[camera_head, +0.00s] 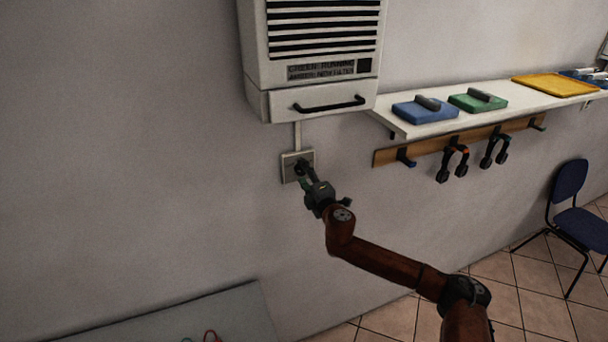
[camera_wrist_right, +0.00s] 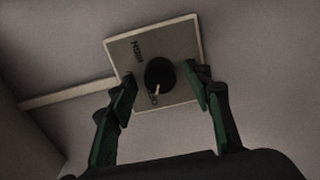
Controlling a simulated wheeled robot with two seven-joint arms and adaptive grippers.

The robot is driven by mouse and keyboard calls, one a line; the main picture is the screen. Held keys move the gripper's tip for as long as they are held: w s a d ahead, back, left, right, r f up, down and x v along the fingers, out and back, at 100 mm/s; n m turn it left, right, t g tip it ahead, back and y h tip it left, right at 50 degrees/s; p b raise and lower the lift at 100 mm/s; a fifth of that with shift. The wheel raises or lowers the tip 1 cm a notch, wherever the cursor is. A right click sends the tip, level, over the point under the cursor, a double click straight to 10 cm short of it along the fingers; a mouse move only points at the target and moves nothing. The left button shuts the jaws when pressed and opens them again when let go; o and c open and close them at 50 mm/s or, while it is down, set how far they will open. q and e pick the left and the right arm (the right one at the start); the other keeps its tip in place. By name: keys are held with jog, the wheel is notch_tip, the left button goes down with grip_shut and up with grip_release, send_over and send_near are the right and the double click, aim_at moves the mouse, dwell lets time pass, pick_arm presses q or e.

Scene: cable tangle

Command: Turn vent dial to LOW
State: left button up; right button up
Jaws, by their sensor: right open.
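The vent dial is a round black knob (camera_wrist_right: 160,75) with a light pointer line, on a square pale wall plate (camera_wrist_right: 188,45). Lettering reading HIGH shows at the plate's upper left, and partly hidden letters show near the knob's lower left. The pointer is toward the lower edge of the knob. In the head view the plate (camera_head: 289,170) is on the wall below the vent unit (camera_head: 310,60). My right gripper (camera_wrist_right: 163,88) is open, its two green and black fingers on either side of the knob, with gaps visible. It also shows in the head view (camera_head: 303,174), partly covering the dial. My left gripper is not in view.
A white shelf (camera_head: 440,125) on the right holds blue and green boxes and a yellow tray (camera_head: 554,85). Headphones (camera_head: 452,163) hang from a wooden rail below. A blue chair (camera_head: 572,205) stands at the far right. A grey table (camera_head: 190,320) is at lower left.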

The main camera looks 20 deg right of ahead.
jog(key=c, duration=1.1)
jog(key=shift+c, duration=0.2)
jog(key=shift+m, duration=0.3)
jog(key=shift+a+f+m, duration=0.1)
jog(key=shift+m, duration=0.8)
jog(key=m, duration=0.2)
jog(key=shift+m, duration=0.3)
jog(key=m+p, duration=0.1)
jog(key=m, duration=0.2)
jog(key=shift+m+p, duration=0.7)
jog(key=shift+m, duration=1.1)
